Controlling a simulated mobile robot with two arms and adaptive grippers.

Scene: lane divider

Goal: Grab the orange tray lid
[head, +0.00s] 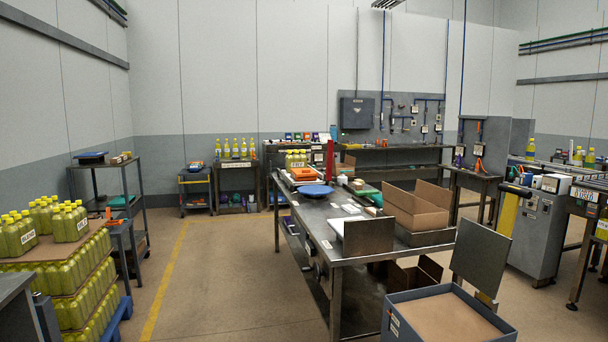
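A flat orange item (302,174), which looks like the orange tray lid, lies near the far left end of the long metal table (318,225). A small group of yellow-green bottles (296,158) stands just behind it. A blue round lid or plate (316,191) lies in front of it on the same table. The orange item is small in the picture, so I cannot tell what is under it. Neither of my grippers shows in the head view.
An open cardboard box (416,207) stands on the table's right side, and a grey bin (447,312) stands at the front right. Pallets of yellow bottles (75,265) stand at the left. The floor (215,265) between pallets and table is clear, with a yellow line.

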